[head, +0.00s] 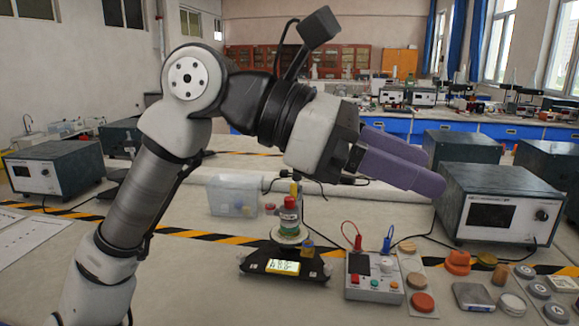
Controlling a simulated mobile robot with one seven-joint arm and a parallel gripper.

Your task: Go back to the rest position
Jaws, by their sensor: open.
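My gripper (432,170) is in the upper middle of the head view, at the end of my raised arm. Its two purple fingers point right and slightly down, apart from each other and with nothing seen between them. The gripper is in the air above the bench and touches nothing that I can see. My arm rises from the lower left, bends at the top and reaches right.
Below the gripper are a black scale (284,268) with a red and green object (289,216) on its pan, and a control box (374,278). A grey instrument (499,207) stands at right, close to the fingers in the picture. A clear bin (232,196) stands behind.

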